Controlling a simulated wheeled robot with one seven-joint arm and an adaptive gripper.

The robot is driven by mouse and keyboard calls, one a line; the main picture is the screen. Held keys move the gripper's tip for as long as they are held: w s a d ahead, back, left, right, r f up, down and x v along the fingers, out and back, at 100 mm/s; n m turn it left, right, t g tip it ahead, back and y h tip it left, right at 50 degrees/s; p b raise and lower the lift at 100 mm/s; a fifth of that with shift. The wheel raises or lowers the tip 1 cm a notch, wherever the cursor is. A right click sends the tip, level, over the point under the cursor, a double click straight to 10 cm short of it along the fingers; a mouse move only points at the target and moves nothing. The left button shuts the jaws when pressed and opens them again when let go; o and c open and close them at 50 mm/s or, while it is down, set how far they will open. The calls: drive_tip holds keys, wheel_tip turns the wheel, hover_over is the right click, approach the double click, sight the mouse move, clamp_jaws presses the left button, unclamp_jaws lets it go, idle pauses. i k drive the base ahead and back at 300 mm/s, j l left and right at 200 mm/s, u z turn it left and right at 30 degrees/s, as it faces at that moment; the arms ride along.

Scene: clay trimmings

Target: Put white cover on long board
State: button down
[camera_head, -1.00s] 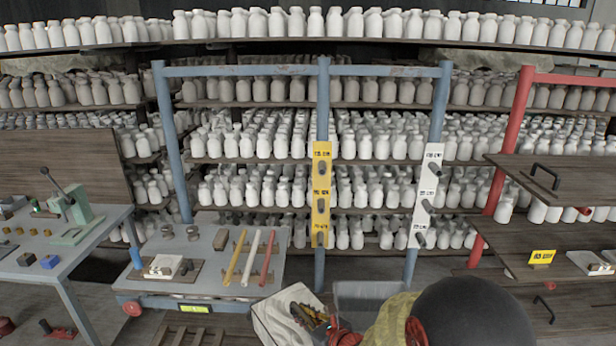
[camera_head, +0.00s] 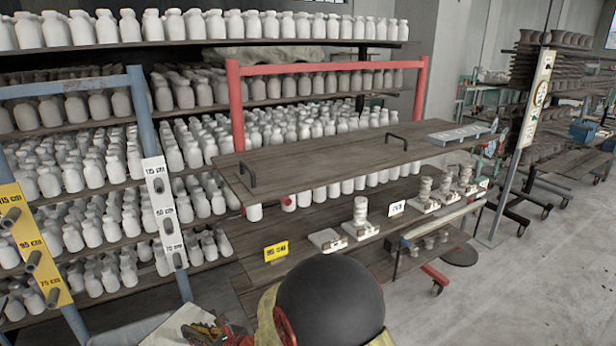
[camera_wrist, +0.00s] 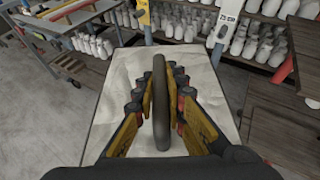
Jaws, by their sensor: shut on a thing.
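My gripper (camera_wrist: 160,90) is shut on the dark upright handle (camera_wrist: 160,68) of the white cover (camera_wrist: 107,105), a broad pale panel with a mottled face. In the head view, my gripper (camera_head: 208,332) and part of the cover (camera_head: 142,331) show at the bottom edge, left of my dark round arm joint; the rest is cut off or hidden. I cannot tell for certain whether this is the task's long board.
Below it, a wooden shelf (camera_head: 300,262) carries a yellow label (camera_head: 276,251) and white pieces, some stacked. A grey slab (camera_head: 458,132) lies at the board's right end. Blue posts with yellow and white peg strips (camera_head: 163,213) stand left. Open floor (camera_head: 530,285) lies right.

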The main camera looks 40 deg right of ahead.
sight(332, 160)
drive_tip(key=k+l, duration=0.1)
drive_tip(key=l, duration=0.55)
drive_tip(key=k+l+z, duration=0.1)
drive_tip(key=l, duration=0.5)
drive_tip(key=k+l, duration=0.15)
drive_tip(key=l, duration=0.5)
drive_tip(key=k+l+z, duration=0.1)
drive_tip(key=l, duration=0.55)
